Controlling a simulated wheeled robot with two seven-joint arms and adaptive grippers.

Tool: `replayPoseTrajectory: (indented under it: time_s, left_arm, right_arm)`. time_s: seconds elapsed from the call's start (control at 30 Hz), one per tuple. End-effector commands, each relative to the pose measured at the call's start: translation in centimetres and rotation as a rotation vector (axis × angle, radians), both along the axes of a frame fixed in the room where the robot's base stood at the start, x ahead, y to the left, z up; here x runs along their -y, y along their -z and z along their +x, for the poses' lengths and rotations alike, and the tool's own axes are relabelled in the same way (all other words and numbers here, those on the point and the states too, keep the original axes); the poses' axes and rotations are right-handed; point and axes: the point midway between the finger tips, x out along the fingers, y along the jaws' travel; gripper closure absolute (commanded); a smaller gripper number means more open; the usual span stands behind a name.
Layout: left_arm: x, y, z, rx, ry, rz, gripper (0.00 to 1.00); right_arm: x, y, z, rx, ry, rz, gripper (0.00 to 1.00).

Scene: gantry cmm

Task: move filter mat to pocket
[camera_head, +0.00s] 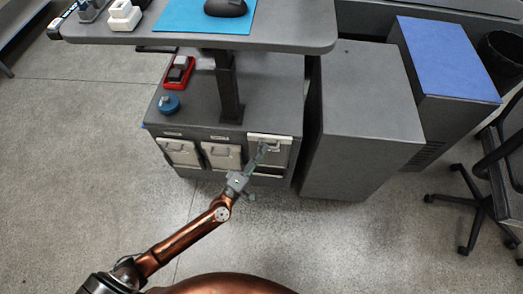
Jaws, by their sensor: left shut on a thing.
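My left gripper (261,154) reaches up to the front of the low grey cabinet and is shut at the grip of the right-hand pale panel, which I take to be the filter mat (282,151). The panel stands upright against the cabinet front, with a dark gap under it. I cannot tell whether it sits in a pocket or in front of one. Two similar pale panels with grips, a left one (180,153) and a middle one (222,157), stand beside it. The fingers partly hide the grip. My right gripper is not in view.
A grey desk (290,32) with a blue mat (185,17) overhangs the cabinet. A red tray (178,72) and a round blue item (169,104) lie on the cabinet top (268,90). A tall grey cabinet (362,95) stands at right. The near floor is clear.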

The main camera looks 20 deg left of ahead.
Motion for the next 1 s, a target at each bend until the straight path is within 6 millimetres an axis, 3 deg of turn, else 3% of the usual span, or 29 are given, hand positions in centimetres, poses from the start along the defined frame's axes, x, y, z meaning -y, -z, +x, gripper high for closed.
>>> replayPoseTrajectory:
  time_s: [1.0]
  left_arm:
    - [0.0,0.8,0.0,0.002,-0.001,0.0,1.0]
  right_arm:
    - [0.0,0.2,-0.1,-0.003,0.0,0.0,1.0]
